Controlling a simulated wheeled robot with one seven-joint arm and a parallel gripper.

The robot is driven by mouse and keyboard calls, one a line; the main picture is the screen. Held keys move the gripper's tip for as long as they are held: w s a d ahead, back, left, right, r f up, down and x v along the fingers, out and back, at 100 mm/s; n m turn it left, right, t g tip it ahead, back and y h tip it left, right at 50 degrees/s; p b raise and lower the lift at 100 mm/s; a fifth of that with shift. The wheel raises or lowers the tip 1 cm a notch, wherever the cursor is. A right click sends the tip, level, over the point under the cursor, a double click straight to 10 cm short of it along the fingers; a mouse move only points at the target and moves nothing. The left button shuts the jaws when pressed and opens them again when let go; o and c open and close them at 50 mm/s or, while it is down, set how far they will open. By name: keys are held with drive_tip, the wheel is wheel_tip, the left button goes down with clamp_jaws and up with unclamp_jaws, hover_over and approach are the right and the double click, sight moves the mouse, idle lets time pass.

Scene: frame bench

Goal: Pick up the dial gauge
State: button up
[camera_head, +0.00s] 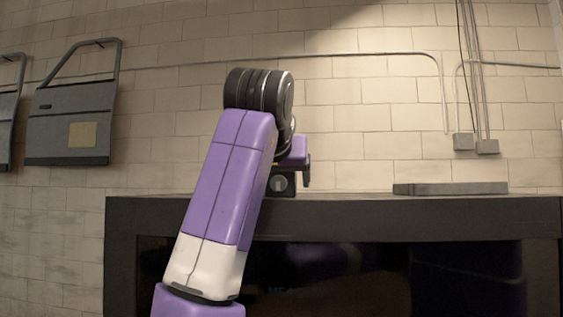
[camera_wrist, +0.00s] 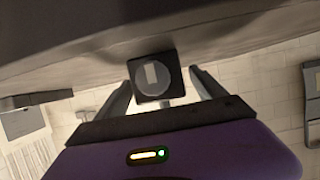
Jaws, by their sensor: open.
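The dial gauge is a small dark square block with a round grey face. It stands on the bench top in the head view (camera_head: 279,185), just below my gripper (camera_head: 296,172) and partly hidden by my arm. In the wrist view the dial gauge (camera_wrist: 154,77) shows its round face with a pale rectangular mark. My gripper (camera_wrist: 160,80) is open there, with one dark finger to each side of the gauge. I see a gap on both sides, wider on the right. How far the fingertips reach along its depth I cannot tell.
The dark bench (camera_head: 400,215) runs across the head view, with a dark open front below. A flat grey bar (camera_head: 450,188) lies on its top at the right; the top between is clear. A brick wall with conduits and a hung door panel (camera_head: 72,105) stands behind.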

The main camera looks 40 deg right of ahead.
clamp_jaws()
drive_tip(key=shift+r, duration=0.15)
drive_tip(key=shift+r, duration=0.1)
